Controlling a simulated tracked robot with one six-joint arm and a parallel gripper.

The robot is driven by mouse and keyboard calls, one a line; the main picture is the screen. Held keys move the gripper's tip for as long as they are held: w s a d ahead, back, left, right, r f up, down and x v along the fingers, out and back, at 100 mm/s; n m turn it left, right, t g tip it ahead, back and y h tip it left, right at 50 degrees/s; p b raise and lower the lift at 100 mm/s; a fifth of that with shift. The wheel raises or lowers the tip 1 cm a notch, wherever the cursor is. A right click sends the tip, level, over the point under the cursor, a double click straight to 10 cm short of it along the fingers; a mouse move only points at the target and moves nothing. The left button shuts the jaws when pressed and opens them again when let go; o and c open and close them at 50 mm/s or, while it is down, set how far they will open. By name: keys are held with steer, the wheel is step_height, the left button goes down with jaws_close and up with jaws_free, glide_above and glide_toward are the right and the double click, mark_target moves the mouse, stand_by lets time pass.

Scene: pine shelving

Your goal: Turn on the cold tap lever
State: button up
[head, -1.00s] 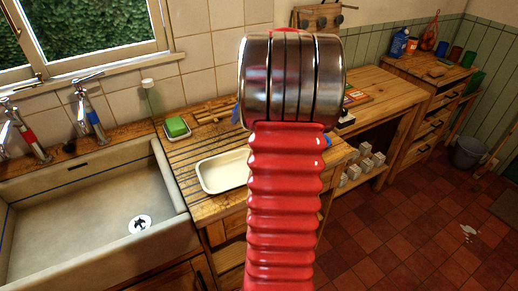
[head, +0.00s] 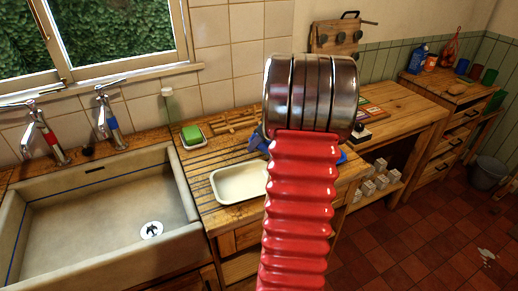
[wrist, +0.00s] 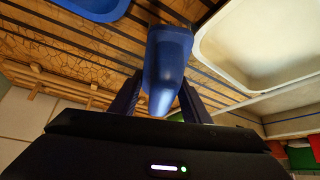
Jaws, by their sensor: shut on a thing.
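The cold tap (head: 112,122) with a blue band stands at the back of the sink, to the right of the hot tap (head: 48,140) with a red band. Both carry metal levers on top; the cold lever (head: 112,84) lies near the window sill. My gripper (wrist: 160,98) is shut on a smooth blue object (wrist: 168,55) over the slatted drainer, well right of the taps. What the whole object is, I cannot tell. In the head view my red arm hides the gripper; a bit of blue (head: 258,141) shows beside it.
The sink (head: 90,225) lies at left. On the drainer are a cream tray (head: 222,199) and a green soap (head: 191,134) in a dish. A bottle (head: 169,103) stands behind. A blue rim (wrist: 90,8) shows in the wrist view. A bucket (head: 487,172) stands far right.

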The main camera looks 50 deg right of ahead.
steer(key=shift+f, duration=1.35)
steer(key=shift+f, duration=0.1)
steer(key=o, duration=0.9)
steer(key=shift+o, duration=0.2)
steer(key=v, duration=1.2)
